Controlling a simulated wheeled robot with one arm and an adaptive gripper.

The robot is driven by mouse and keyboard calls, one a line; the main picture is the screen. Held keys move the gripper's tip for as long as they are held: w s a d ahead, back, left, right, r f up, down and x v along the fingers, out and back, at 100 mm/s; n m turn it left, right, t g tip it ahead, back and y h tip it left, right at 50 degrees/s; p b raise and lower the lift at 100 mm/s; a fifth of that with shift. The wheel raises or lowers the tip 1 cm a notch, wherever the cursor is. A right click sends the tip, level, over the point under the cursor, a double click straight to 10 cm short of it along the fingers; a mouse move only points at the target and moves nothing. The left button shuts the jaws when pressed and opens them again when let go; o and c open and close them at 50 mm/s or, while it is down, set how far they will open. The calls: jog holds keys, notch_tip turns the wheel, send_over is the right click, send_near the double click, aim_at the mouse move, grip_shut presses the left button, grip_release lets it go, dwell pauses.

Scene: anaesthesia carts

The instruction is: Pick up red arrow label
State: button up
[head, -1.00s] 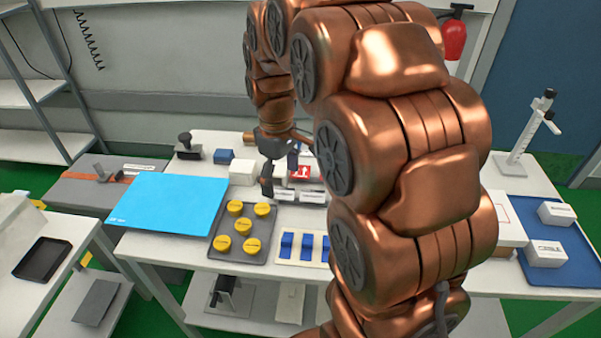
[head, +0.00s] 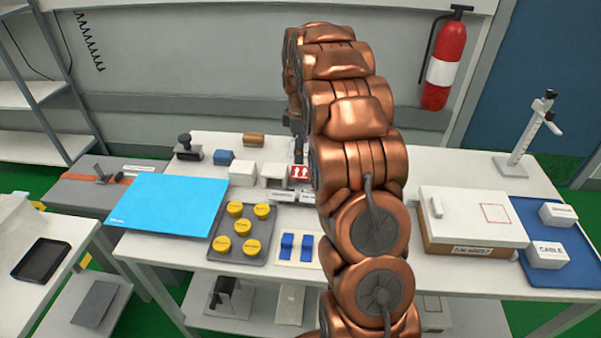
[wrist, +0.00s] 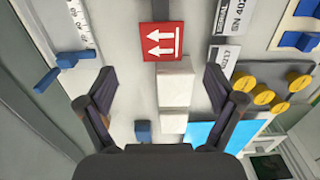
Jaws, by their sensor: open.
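The red arrow label (wrist: 161,42), a red square with two white up arrows, lies ahead of my gripper (wrist: 160,75) in the wrist view, centred between the finger lines and beyond the tips. My gripper is open and empty, one finger on each side. In the head view the label (head: 299,172) shows just left of my arm, which hides part of its surroundings. My gripper is mostly hidden there behind the arm. I cannot tell its exact height above the label.
White blocks (wrist: 174,86) stand close to the label, between the fingers in the wrist view. White text labels (wrist: 222,58) lie right of it. A tray of yellow discs (head: 243,258), a blue sheet (head: 168,210) and a white-lidded box (head: 470,245) share the table.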

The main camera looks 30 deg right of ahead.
aim_at(300, 172)
notch_tip(300, 172, down, 6)
jog(key=shift+s+a+r+p, duration=0.1)
jog(key=shift+a+p, duration=0.05)
jog(key=shift+p, duration=0.95)
jog(key=shift+f, duration=0.4)
jog(key=shift+f+b, duration=0.2)
jog(key=shift+b, duration=0.15)
jog(key=c, duration=0.9)
